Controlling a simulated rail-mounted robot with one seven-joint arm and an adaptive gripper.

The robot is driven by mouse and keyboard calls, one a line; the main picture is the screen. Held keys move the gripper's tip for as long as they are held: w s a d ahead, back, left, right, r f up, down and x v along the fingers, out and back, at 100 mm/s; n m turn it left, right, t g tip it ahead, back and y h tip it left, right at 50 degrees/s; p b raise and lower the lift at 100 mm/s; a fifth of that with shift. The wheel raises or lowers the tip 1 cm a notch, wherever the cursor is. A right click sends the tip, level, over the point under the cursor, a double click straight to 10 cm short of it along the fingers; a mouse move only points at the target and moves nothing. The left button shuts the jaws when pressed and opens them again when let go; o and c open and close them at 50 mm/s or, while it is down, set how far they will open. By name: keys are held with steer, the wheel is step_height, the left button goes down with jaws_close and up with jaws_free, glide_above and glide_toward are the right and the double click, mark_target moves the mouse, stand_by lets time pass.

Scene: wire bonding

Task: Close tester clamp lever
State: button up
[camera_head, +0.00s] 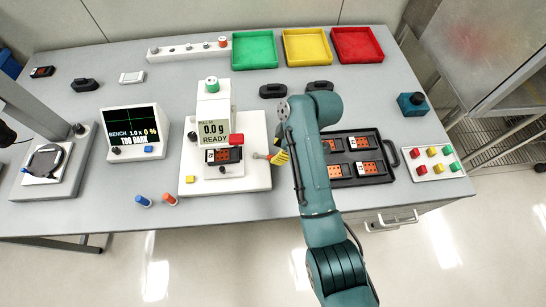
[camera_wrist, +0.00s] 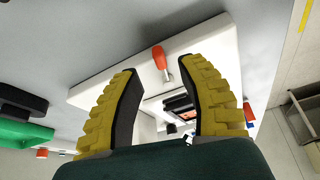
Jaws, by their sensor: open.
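The white tester (camera_head: 212,115) stands in the middle of the bench on a white base plate (camera_head: 254,180), its screen reading 0.0 g READY. A black holder with an orange part (camera_head: 224,156) sits below the screen. In the wrist view a lever with a red-orange handle (camera_wrist: 160,57) and a metal stem stands over the white plate. My gripper (camera_head: 277,158) is at the plate's right side. In the wrist view its yellow fingers (camera_wrist: 160,68) are apart, with the handle showing between their tips; contact cannot be told.
A black tray (camera_head: 342,182) of orange parts lies right of my gripper, partly behind my arm. Green (camera_head: 255,50), yellow (camera_head: 307,47) and red (camera_head: 357,45) bins stand at the back. A bench display (camera_head: 133,132) is on the left.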

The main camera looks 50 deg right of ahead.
mark_target(273, 156)
steer(key=x, duration=0.4)
steer(key=shift+w+b, duration=0.1)
steer(key=shift+b, duration=0.25)
jaws_close()
steer(key=shift+f, duration=0.1)
